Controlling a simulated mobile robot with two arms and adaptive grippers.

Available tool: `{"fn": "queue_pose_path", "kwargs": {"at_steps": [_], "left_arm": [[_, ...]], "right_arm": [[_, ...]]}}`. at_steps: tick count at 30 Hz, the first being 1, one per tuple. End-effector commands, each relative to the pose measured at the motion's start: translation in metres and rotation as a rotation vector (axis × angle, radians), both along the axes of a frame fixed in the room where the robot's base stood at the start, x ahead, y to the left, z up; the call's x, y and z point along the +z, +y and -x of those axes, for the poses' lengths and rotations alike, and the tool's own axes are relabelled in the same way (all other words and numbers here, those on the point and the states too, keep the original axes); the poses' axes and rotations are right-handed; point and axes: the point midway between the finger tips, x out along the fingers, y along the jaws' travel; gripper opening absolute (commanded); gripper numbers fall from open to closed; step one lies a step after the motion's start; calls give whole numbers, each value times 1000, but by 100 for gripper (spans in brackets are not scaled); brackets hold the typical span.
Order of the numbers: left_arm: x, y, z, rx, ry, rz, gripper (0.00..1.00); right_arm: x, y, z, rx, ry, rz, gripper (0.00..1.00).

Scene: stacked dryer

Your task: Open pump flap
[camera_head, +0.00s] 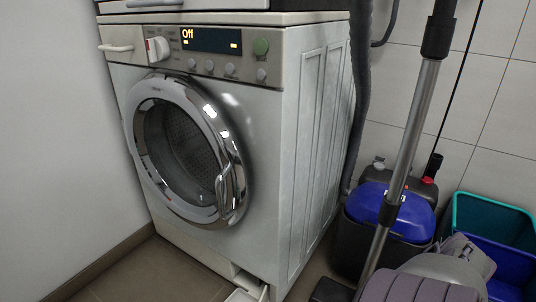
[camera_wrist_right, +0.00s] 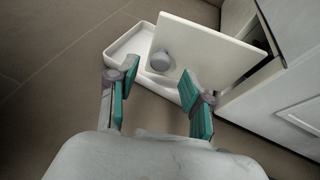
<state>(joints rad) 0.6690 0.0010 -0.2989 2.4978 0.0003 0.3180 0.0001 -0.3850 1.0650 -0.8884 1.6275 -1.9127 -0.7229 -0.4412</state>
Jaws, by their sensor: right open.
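The pump flap (camera_wrist_right: 218,46) is a flat white panel low on the washer. In the right wrist view it stands swung out from the washer front (camera_wrist_right: 300,85), with a dark gap behind it. In the head view the flap area (camera_head: 246,281) is at the washer's bottom right corner, small and partly cut off. My right gripper (camera_wrist_right: 160,95) is open, its two teal-padded fingers apart and nothing held between them. The right finger is near the flap's lower edge; I cannot tell whether they touch. My left gripper is not in view.
A shallow white tray (camera_wrist_right: 122,50) lies on the brown tiled floor (camera_wrist_right: 50,60), with a grey round part (camera_wrist_right: 160,61) beside the flap. The washer (camera_head: 258,110) has its round door (camera_head: 185,150) shut. A metal pole (camera_head: 407,140), blue-lidded container (camera_head: 400,210) and bins (camera_head: 495,215) crowd the right.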

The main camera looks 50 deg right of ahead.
Motion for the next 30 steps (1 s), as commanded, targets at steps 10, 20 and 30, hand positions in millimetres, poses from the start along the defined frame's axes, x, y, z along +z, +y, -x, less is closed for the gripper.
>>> {"fn": "queue_pose_path", "kwargs": {"at_steps": [10,20,30], "left_arm": [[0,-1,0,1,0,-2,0],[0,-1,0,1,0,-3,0],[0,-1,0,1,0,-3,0]], "right_arm": [[28,-24,65,3,6,2,50],[39,-32,87,1,0,1,50],[39,-32,87,1,0,1,50]]}}
